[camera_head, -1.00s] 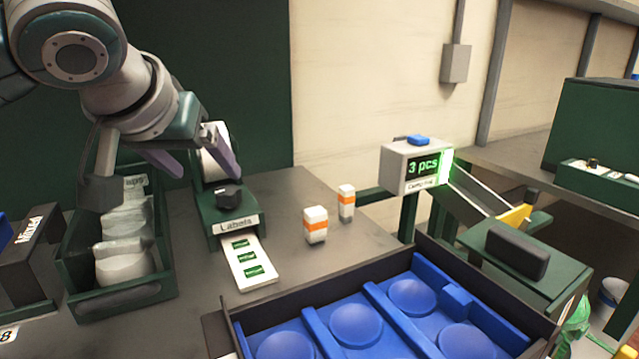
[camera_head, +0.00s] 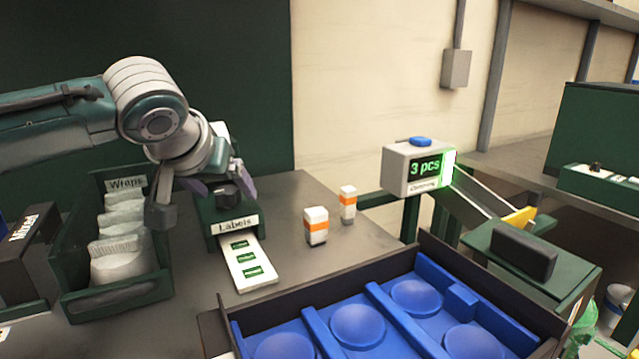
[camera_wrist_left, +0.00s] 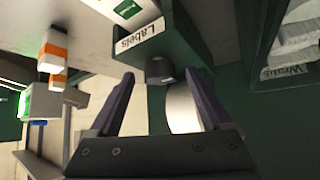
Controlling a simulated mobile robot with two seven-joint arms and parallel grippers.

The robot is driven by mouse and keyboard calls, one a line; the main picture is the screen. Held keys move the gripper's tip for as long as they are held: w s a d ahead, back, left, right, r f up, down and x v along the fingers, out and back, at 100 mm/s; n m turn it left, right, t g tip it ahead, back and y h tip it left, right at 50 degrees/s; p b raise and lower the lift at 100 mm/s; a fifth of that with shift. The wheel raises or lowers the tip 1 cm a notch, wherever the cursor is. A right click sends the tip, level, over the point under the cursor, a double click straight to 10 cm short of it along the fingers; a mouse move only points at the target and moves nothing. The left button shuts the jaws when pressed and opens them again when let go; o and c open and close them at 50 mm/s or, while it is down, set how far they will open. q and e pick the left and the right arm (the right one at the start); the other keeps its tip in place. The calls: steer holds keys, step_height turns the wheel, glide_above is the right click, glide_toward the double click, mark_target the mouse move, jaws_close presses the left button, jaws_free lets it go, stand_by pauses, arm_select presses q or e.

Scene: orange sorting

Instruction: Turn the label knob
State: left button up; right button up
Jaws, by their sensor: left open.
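The label knob (camera_head: 226,196) is a small dark knob on top of the green label dispenser (camera_head: 232,226), which is marked "Labels". A white strip with green labels (camera_head: 250,264) hangs out of its front. My left gripper (camera_head: 222,192) is open, its fingers close around or just above the knob in the head view. In the left wrist view the knob (camera_wrist_left: 159,70) lies ahead between the two open fingertips (camera_wrist_left: 160,78), with a white roll behind it. I cannot tell whether the fingers touch it. My right gripper is out of view.
A green bin of wraps (camera_head: 112,291) stands left of the dispenser. Two white-and-orange boxes (camera_head: 316,227) stand to its right on the grey table. A dark crate with blue inserts (camera_head: 430,250) is in front. A counter showing "3 pcs" (camera_head: 418,170) is at the right.

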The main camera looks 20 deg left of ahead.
arm_select(q)
jaws_close()
steer(key=shift+s+a+r+p, duration=0.1)
steer(key=shift+p, duration=0.4)
steer(key=shift+m+h+p, duration=0.45)
steer(key=shift+m+h, duration=0.15)
steer(key=shift+m, duration=0.1)
jaws_free()
